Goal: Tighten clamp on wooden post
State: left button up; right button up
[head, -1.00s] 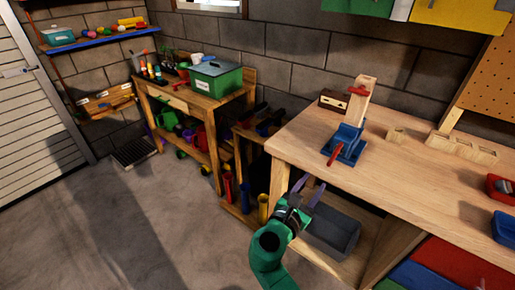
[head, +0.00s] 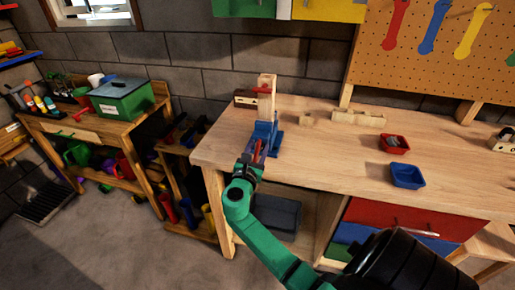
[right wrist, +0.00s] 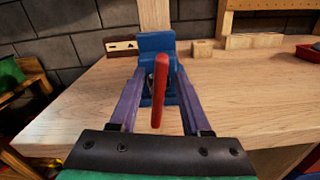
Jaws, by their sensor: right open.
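The blue clamp (head: 275,137) stands at the left front of the wooden workbench, with the upright wooden post (head: 267,106) rising from it. A small red part sits across the upper post. In the right wrist view the clamp (right wrist: 157,42) is straight ahead, with the lower post (right wrist: 154,15) behind it. My right gripper (head: 257,150) is at the clamp's front. Its purple fingers (right wrist: 159,78) are open, one on each side of the handle, with gaps visible. My left gripper is out of view.
The workbench (head: 330,150) is mostly clear right of the clamp. A small dark-fronted wooden box (head: 245,98) is behind it, and wooden blocks (head: 358,117) lie at the back. A red tray (head: 394,144) and a blue tray (head: 407,176) stand further right.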

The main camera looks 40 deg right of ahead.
jog(key=shift+a, duration=0.1)
grip_shut()
jog(key=shift+s+f, duration=0.1)
